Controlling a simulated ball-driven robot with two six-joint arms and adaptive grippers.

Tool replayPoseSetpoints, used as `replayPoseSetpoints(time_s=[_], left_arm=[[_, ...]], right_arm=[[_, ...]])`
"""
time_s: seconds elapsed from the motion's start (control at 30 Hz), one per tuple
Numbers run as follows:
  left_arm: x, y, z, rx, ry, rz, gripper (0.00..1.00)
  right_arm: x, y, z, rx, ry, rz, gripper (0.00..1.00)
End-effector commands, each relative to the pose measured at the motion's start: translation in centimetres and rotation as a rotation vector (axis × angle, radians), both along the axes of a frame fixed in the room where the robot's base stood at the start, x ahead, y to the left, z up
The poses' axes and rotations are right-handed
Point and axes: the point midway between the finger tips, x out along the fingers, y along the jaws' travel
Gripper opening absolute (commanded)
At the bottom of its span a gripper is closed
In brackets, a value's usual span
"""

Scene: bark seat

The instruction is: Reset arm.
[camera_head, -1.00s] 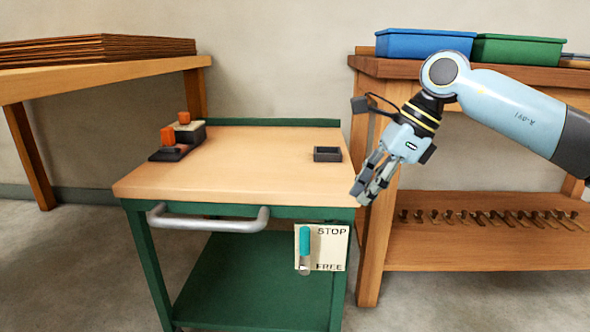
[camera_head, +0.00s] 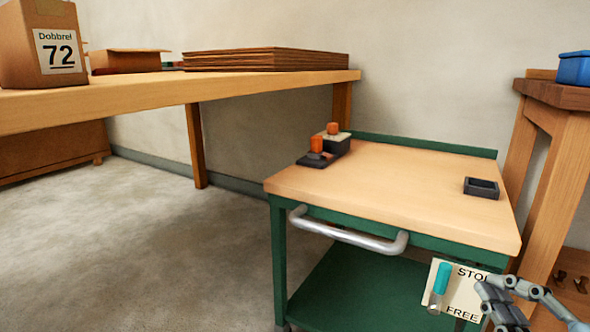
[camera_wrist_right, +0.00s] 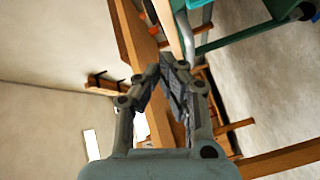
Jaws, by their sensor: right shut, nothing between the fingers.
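My right gripper (camera_head: 502,302) shows at the lower right of the head view, in front of the lower right part of the green cart (camera_head: 470,246). In the right wrist view its fingers (camera_wrist_right: 174,72) meet, shut with nothing between them. The cart's sign reads STOP and FREE (camera_head: 467,290), and the gripper hides part of it. My left gripper is in neither view.
The cart's wooden top carries an orange-and-black device (camera_head: 318,150) and a small dark tray (camera_head: 481,188). A bench (camera_head: 180,92) at left holds flat brown boards (camera_head: 265,60) and a box marked 72 (camera_head: 40,45). A bench with a blue bin (camera_head: 575,68) stands right. Floor at left is clear.

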Motion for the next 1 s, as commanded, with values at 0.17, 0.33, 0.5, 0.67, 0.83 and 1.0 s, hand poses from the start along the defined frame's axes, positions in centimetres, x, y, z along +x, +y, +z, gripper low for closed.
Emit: replayPoseSetpoints(time_s=[0.17,0.33,0.5,0.67,0.83,1.0], left_arm=[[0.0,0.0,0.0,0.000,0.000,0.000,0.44],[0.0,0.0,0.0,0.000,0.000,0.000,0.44],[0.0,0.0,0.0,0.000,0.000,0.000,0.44],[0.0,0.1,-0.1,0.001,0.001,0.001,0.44],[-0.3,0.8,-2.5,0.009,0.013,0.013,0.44],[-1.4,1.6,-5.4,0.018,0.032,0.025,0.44]], right_arm=[[-5.7,-4.2,-8.5,0.440,0.456,-0.430,0.00],[-11.0,-3.3,-13.2,0.679,0.770,-0.649,0.00],[-15.3,-1.6,-15.6,0.804,1.018,-0.784,0.00],[-19.2,-0.8,-17.0,0.850,1.198,-0.919,0.00],[-19.3,-1.6,-19.4,0.844,1.191,-0.932,0.00],[-20.4,-2.4,-22.3,0.835,1.197,-0.955,0.00]])
